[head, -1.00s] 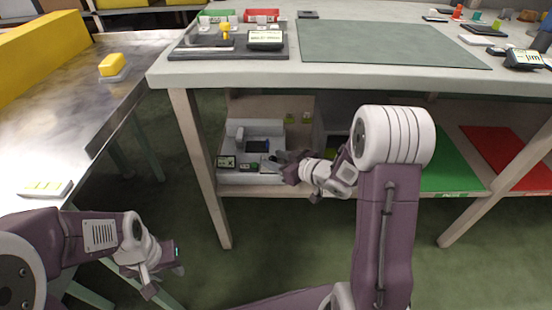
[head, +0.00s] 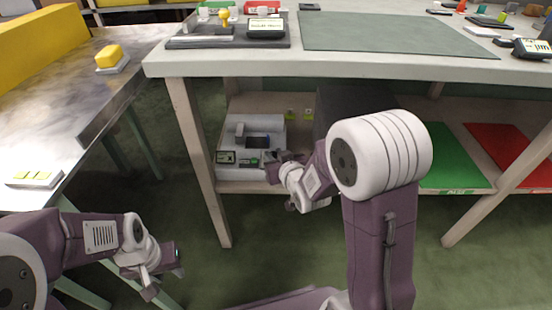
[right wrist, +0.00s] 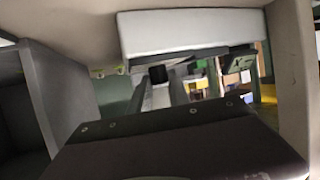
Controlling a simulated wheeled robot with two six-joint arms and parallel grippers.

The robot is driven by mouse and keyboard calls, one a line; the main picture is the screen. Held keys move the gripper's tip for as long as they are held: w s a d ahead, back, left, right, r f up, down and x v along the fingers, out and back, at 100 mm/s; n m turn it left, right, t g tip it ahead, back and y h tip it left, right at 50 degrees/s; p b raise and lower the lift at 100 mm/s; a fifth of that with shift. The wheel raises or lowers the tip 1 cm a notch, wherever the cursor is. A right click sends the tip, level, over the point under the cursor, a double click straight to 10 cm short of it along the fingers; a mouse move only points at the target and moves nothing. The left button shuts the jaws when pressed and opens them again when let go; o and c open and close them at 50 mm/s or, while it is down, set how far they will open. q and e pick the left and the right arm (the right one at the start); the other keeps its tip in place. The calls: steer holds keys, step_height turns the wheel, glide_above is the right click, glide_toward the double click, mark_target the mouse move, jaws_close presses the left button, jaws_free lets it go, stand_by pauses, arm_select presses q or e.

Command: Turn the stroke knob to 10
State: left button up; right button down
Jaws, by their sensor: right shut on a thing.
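A light grey machine (head: 233,141) with dark labels and a small screen (head: 257,140) sits on the lower shelf under the table. My right gripper (head: 271,160) is at the machine's front right corner. In the right wrist view my right gripper's fingers (right wrist: 158,82) are shut on a small black knob (right wrist: 158,74), below the machine's pale body (right wrist: 190,32). The knob's marks and pointer cannot be read, and in the head view the gripper hides it. My left gripper (head: 178,262) hangs at the lower left, away from the machine; its fingers are not clear.
The table's front edge (head: 330,68) overhangs the shelf, and a table leg (head: 200,150) stands left of the machine. Green (head: 455,165) and red (head: 510,150) mats lie on the shelf at right. A metal bench (head: 60,120) stands at the left.

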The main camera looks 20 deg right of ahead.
steer(key=m+h, duration=0.1)
steer(key=m+h+p, duration=0.1)
steer(key=h, duration=0.1)
steer(key=shift+a+r+m, duration=0.15)
steer(key=shift+a+m, duration=0.15)
steer(key=shift+a, duration=0.1)
steer(key=shift+m+h+p, duration=0.3)
steer(key=shift+m+h, duration=0.1)
steer(key=shift+h, duration=0.1)
steer(key=shift+f+m+g+h, duration=0.2)
steer(key=shift+m+g+h, duration=0.1)
steer(key=shift+m+h, duration=0.1)
steer(key=m+h+b, duration=0.1)
steer(key=b, duration=0.1)
steer(key=m+h+b, duration=0.1)
steer(key=b, duration=0.1)
steer(key=shift+w+a+f+g+h, duration=0.1)
steer(key=shift+f+g+h, duration=0.05)
steer(key=shift+g+h, duration=0.15)
steer(key=shift+r+m+g+h+b, duration=0.3)
steer(key=shift+m+h+b, duration=0.15)
steer(key=shift+b, duration=0.5)
steer(key=c, duration=1.2)
jaws_free()
